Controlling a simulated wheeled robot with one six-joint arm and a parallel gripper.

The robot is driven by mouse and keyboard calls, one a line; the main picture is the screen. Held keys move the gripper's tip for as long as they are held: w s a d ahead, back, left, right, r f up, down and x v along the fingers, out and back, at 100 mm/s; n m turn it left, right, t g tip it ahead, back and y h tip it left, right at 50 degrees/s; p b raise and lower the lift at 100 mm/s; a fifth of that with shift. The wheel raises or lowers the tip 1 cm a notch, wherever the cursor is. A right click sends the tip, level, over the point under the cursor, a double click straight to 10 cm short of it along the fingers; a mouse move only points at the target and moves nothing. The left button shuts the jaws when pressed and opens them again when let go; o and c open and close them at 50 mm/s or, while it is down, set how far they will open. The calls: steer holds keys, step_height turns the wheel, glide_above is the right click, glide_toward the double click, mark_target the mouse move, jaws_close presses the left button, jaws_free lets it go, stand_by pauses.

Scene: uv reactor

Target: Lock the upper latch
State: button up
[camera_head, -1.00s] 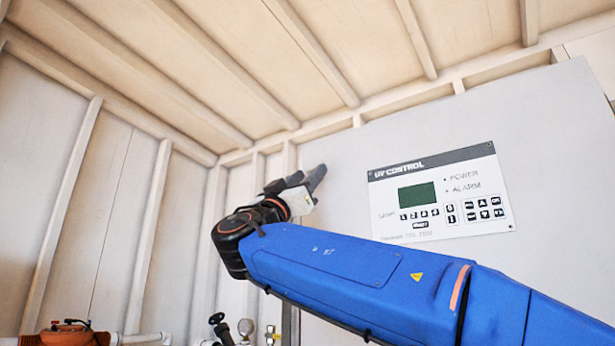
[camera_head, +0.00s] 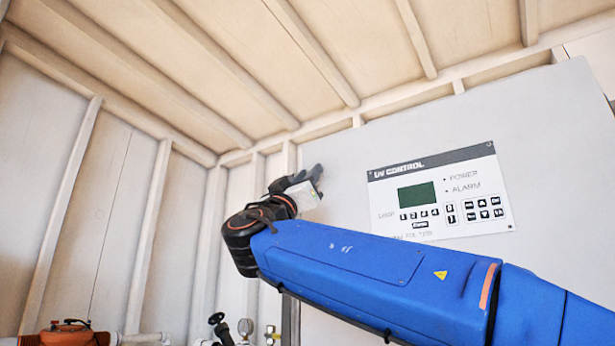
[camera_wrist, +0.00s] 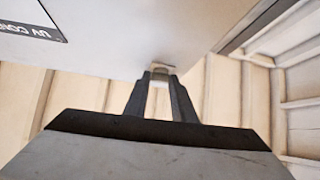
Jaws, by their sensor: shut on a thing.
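The upper latch (camera_wrist: 161,67) is a small pale metal piece at the edge of the grey cabinet in the wrist view. My gripper (camera_wrist: 160,76) has its two dark fingers close together on either side of the latch, shut on it. In the head view, my gripper (camera_head: 314,174) is at the left side of the grey cabinet panel (camera_head: 345,165), with its fingers pointing up and right. The latch cannot be made out in the head view, where the gripper covers that spot.
The cabinet front carries a UV CONTROL panel (camera_head: 440,193) with a green screen, to the right of my gripper. Ribbed pale walls and a beamed ceiling surround it. An orange device (camera_head: 68,333), a gauge (camera_head: 245,327) and a valve (camera_head: 217,322) are low at the left.

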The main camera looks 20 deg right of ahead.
steer(key=shift+s+d+r+n+y, duration=0.15)
steer(key=shift+s+r+n+y, duration=0.1)
steer(key=shift+n+y, duration=3.15)
steer(key=shift+s+d+r+n+y, duration=0.15)
steer(key=shift+r+n+y, duration=0.15)
steer(key=shift+n+y, duration=3.05)
steer(key=shift+s+d+r+n+y, duration=0.2)
steer(key=shift+n+y, duration=1.55)
steer(key=shift+n, duration=3.2)
steer(key=shift+g, duration=0.3)
steer(key=o, duration=1.1)
steer(key=shift+c, duration=0.2)
steer(key=shift+s+a+r, duration=0.1)
steer(key=shift+s, duration=0.05)
